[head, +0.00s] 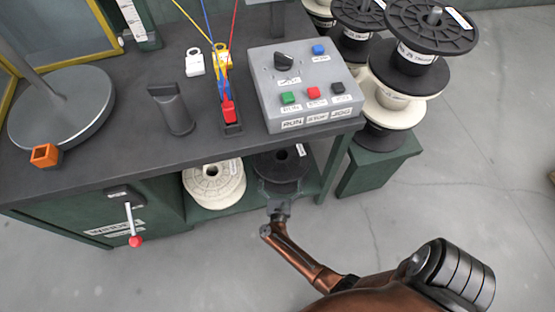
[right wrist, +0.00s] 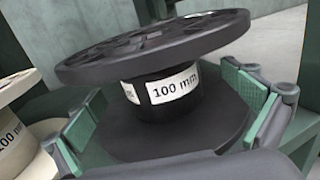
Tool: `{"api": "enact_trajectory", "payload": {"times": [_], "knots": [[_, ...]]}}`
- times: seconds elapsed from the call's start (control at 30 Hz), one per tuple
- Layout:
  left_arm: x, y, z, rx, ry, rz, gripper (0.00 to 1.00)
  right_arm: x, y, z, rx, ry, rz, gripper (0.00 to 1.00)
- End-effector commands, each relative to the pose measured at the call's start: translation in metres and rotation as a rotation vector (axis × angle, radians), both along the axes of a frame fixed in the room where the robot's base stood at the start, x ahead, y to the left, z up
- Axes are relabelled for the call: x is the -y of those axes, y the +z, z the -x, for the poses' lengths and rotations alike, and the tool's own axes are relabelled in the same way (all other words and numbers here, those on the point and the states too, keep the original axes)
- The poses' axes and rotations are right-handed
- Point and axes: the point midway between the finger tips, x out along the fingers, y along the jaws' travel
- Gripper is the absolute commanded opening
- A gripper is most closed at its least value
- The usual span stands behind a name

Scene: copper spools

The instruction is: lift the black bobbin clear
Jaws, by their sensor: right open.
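The black bobbin (head: 283,168) sits on the low green shelf under the workbench, partly hidden by the bench edge. In the right wrist view the bobbin (right wrist: 165,95) stands upright, with a wide top flange, a narrower hub labelled "100 mm" and a lower flange. My right gripper (head: 279,209) reaches in from the lower right, in front of the bobbin. In the right wrist view its green-padded fingers (right wrist: 170,118) are spread apart, one on each side of the bobbin. Gaps show between the pads and the hub. My left gripper is out of view.
A cream spool (head: 214,184) sits on the same shelf, just left of the bobbin. The bench top (head: 110,145) overhangs the shelf. A green cabinet with a red-knobbed lever (head: 134,240) is at left. Stacked spools (head: 395,80) stand at right. The floor in front is clear.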

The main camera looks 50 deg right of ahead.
Motion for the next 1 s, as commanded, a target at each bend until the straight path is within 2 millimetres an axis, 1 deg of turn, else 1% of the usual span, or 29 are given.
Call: {"api": "enact_trajectory", "payload": {"times": [0.1,0.27,0.4,0.5,0.6,0.87,1.0], "knots": [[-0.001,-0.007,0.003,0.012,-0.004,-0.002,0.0,0.009,-0.001,-0.011,0.001,0.004,0.002,1.0],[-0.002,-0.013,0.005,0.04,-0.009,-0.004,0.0,0.019,-0.003,-0.021,0.0,0.006,0.001,1.0],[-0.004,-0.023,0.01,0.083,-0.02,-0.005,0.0,0.034,-0.005,-0.033,-0.001,0.005,0.003,1.0],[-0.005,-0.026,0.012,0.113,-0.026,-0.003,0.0,0.045,-0.005,-0.041,-0.002,0.005,0.003,1.0],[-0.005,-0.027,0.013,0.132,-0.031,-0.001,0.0,0.051,-0.004,-0.047,-0.001,0.004,0.002,1.0],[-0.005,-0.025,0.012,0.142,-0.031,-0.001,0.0,0.054,-0.001,-0.048,0.0,0.004,0.001,1.0],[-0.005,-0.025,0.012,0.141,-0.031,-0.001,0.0,0.054,-0.002,-0.048,0.0,0.004,0.001,0.91]]}}
